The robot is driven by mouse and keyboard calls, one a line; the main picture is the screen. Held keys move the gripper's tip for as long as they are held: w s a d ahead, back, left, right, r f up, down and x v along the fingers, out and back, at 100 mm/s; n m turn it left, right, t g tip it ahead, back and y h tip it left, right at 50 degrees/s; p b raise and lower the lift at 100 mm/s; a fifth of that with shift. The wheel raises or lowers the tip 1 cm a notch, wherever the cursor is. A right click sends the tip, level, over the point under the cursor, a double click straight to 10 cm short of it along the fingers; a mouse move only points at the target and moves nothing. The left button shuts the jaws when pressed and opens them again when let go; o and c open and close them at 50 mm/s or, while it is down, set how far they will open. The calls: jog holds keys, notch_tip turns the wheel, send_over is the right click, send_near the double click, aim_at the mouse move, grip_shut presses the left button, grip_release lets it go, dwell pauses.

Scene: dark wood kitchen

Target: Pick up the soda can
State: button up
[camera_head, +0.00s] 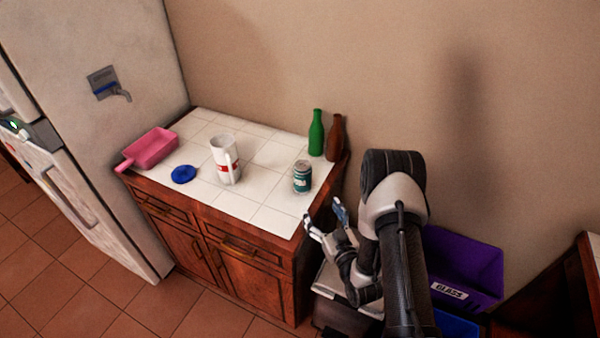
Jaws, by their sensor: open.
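The soda can (302,177) is teal with a pale top. It stands upright on the white tiled counter (262,182), near its right end. My gripper (322,218) is open and empty, off the counter's right edge, in front and to the right of the can. Its fingers point up and towards the counter, apart from the can. My arm covers part of the floor and wall on the right.
A green bottle (316,133) and a brown bottle (334,138) stand behind the can. A white pitcher (223,158), a blue disc (184,174) and a pink pan (151,148) are further left. A purple bin (470,260) labelled glass is at the right.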

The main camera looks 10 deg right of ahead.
aim_at(307, 184)
jog(key=w, duration=0.3)
jog(key=w+a+b, duration=0.1)
jog(key=w, duration=0.2)
jog(key=w+a, duration=0.1)
jog(key=w, duration=0.2)
jog(key=shift+w, duration=0.4)
jog(key=w+b, duration=0.1)
jog(key=w, duration=0.1)
jog(key=w+a, duration=0.1)
jog(key=w, duration=0.2)
jog(key=shift+a+b, duration=0.1)
jog(key=shift+b, duration=0.3)
jog(key=shift+c, duration=0.6)
jog(key=c, duration=1.1)
